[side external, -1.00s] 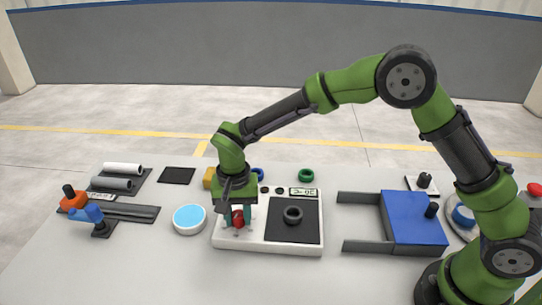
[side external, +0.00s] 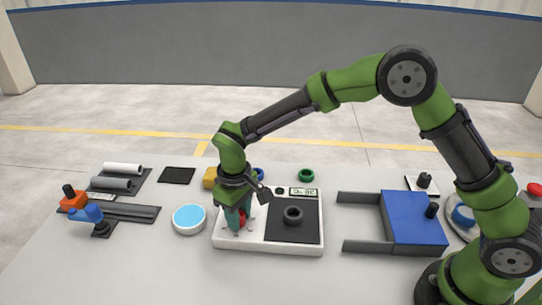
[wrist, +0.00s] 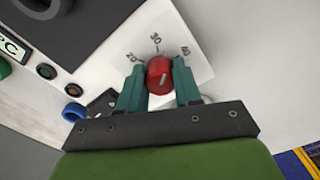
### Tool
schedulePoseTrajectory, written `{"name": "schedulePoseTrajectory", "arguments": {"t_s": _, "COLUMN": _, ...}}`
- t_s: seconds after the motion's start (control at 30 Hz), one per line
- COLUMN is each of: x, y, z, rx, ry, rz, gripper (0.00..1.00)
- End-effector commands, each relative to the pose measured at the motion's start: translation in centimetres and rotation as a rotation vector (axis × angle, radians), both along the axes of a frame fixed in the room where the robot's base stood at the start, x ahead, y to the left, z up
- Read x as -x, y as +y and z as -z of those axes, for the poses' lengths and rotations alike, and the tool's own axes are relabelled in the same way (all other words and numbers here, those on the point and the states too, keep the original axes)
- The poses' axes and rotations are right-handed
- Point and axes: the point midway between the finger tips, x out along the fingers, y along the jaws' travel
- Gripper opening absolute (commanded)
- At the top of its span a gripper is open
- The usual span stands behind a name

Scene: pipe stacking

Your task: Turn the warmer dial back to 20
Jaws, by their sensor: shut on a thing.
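The warmer is a white box (side external: 257,238) with a dark square plate, in the middle of the table. Its red dial (wrist: 159,75) shows in the wrist view with marks 20, 30 and 40 around its far side. A pale pointer line is on the dial's top; I cannot tell exactly which mark it lines up with. My gripper (wrist: 160,84) points down over the dial, its teal fingers shut on either side of it. In the side view my gripper (side external: 238,228) mostly hides the dial. The small display (side external: 303,192) shows upside down and is hard to read.
A dark ring (side external: 293,215) sits on the warmer's plate. A round light-blue dish (side external: 189,219) stands close to the left. A blue block (side external: 413,218) with grey rails is to the right. The front table is clear.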

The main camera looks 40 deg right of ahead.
Motion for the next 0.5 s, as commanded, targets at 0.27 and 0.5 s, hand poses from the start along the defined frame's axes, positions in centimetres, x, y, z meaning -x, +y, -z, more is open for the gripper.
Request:
{"name": "schedulePoseTrajectory", "arguments": {"t_s": 0.27, "x": 0.11, "y": -0.04, "z": -0.15, "rx": -0.001, "ry": 0.005, "rz": -0.259, "gripper": 0.03}}
{"name": "schedulePoseTrajectory", "arguments": {"t_s": 0.5, "x": 0.09, "y": -0.09, "z": -0.15, "rx": -0.001, "ry": 0.005, "rz": -0.487, "gripper": 0.03}}
